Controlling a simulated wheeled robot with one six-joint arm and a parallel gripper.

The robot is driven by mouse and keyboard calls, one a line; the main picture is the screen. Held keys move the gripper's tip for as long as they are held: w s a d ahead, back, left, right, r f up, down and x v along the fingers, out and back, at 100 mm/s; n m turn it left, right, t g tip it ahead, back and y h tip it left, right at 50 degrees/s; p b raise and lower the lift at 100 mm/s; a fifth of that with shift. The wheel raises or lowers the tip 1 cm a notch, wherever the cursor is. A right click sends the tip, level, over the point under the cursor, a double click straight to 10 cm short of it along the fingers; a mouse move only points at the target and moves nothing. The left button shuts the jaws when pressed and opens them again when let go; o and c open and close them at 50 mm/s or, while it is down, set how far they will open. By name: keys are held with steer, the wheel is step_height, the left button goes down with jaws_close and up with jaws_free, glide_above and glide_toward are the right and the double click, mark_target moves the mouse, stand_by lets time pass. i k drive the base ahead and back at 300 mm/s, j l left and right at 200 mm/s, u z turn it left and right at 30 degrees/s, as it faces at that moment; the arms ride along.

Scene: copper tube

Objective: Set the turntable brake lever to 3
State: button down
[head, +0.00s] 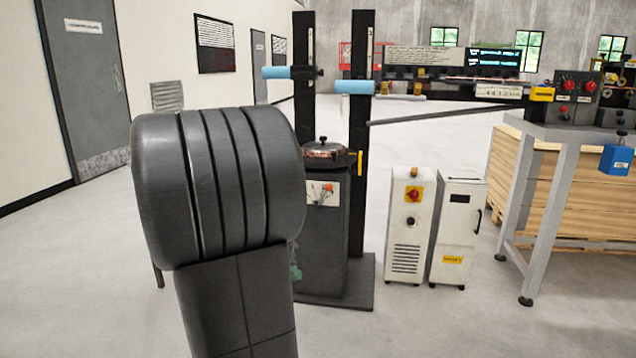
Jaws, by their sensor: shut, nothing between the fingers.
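A turntable with a copper-coloured top (324,150) sits on a dark pedestal (322,245) between and in front of two black posts. A white plate on the pedestal's front carries a small lever with a red-orange knob (328,188), which looks like the brake lever. Its scale marks are too small to read, so I cannot tell its setting. A yellow handle (360,162) stands at the right of the turntable top. My arm fills the left foreground and covers the pedestal's left side. My gripper is not visible.
Two white cabinets (410,225) (457,230) stand right of the pedestal. A grey-legged bench (562,132) with red knobs is at the right, before wooden crates (570,195). Light-blue rollers (355,87) stick out from the posts. The floor in front of the cabinets is clear.

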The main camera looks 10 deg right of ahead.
mark_target(317, 205)
steer(key=i+z, duration=0.1)
steer(key=i, duration=2.25)
